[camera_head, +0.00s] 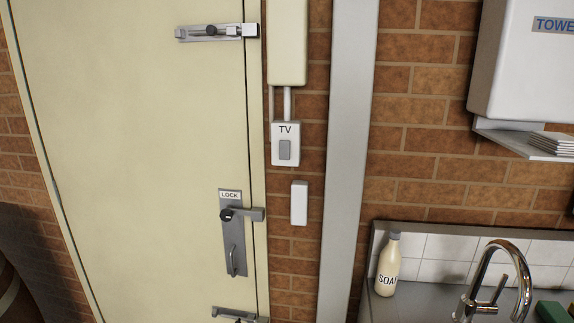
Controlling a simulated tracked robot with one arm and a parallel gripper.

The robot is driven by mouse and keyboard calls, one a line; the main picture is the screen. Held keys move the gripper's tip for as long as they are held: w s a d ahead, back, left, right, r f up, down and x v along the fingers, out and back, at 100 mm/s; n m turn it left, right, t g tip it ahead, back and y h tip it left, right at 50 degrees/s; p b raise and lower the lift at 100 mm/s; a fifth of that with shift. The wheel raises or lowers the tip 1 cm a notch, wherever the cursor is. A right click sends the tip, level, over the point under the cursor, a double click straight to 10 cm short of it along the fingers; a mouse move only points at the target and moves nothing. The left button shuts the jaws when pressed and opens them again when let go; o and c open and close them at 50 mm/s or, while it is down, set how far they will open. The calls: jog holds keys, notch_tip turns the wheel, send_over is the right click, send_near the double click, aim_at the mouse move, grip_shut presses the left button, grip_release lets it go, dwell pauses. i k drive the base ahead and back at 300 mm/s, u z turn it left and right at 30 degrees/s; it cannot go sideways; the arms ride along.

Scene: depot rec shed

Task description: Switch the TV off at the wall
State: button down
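A white wall switch plate (278,131) labelled "TV" is fixed to the brick wall, just right of the cream door's edge. A grey rocker (285,150) sits in its lower half; I cannot tell which way the rocker is set. A white conduit runs up from the plate to a cream box (287,40). The TV itself does not show. My gripper does not show in this view.
The cream door (130,150) has a slide bolt (215,32) and a "LOCK" plate (233,255) with a knob. A blank white plate (299,203) is below the switch. A grey post (347,150), soap bottle (388,267), tap (500,270) and towel dispenser (530,65) are to the right.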

aim_at(285, 145)
jog(key=z, duration=0.05)
jog(key=i, duration=0.95)
jog(key=u, duration=0.1)
